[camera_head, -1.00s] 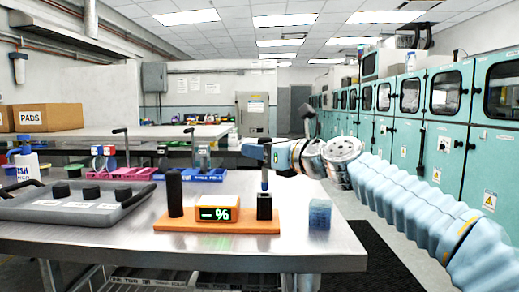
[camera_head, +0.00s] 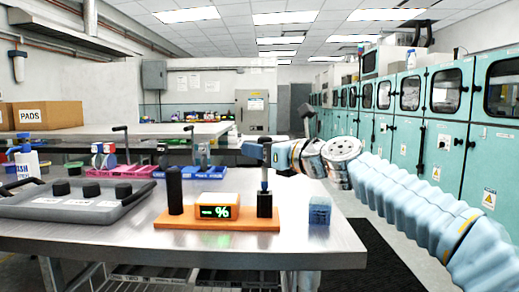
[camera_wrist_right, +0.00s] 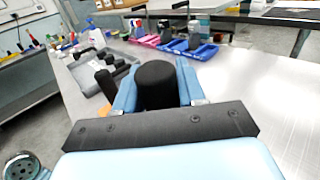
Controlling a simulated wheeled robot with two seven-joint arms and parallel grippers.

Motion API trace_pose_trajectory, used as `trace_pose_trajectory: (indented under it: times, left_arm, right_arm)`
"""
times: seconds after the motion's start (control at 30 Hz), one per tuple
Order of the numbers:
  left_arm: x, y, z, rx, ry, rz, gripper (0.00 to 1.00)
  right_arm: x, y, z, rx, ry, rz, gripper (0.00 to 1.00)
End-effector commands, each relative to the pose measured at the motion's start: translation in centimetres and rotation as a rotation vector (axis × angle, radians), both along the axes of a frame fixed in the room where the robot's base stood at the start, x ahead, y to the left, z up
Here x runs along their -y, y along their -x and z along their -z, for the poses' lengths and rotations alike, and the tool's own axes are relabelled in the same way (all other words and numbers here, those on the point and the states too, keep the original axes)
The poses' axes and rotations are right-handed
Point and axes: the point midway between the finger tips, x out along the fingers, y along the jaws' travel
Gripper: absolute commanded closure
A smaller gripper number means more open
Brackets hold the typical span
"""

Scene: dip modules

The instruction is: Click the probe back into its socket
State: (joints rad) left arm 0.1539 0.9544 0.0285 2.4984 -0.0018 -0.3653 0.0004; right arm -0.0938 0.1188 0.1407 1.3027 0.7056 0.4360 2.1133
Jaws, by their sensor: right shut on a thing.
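The probe has a black round head, held between my right gripper's blue fingers (camera_wrist_right: 157,92) in the right wrist view. In the head view my right gripper (camera_head: 266,153) is shut on the probe's top. The probe's thin stem (camera_head: 264,181) runs straight down, upright, to the black socket block (camera_head: 264,206) on the right end of the orange base (camera_head: 216,225). The stem's lower end is hidden, so how deep it sits cannot be told. A meter (camera_head: 217,207) with a lit green % display sits mid-base. My left gripper is not in view.
A black cylinder (camera_head: 175,191) stands on the base's left end. A blue translucent cube (camera_head: 319,210) sits just right of the base. A grey tray with black knobs (camera_head: 75,202) is at left; pink (camera_head: 122,173) and blue bins stand behind. The table front is clear.

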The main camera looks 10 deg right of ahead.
Motion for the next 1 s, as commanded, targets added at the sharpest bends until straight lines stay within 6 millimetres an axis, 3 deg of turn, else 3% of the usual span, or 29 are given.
trace_pose_trajectory:
  times: [1.0]
  left_arm:
    - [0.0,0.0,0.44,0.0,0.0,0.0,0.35]
  right_arm:
    - [0.0,0.01,0.77,0.001,0.001,0.0,0.91]
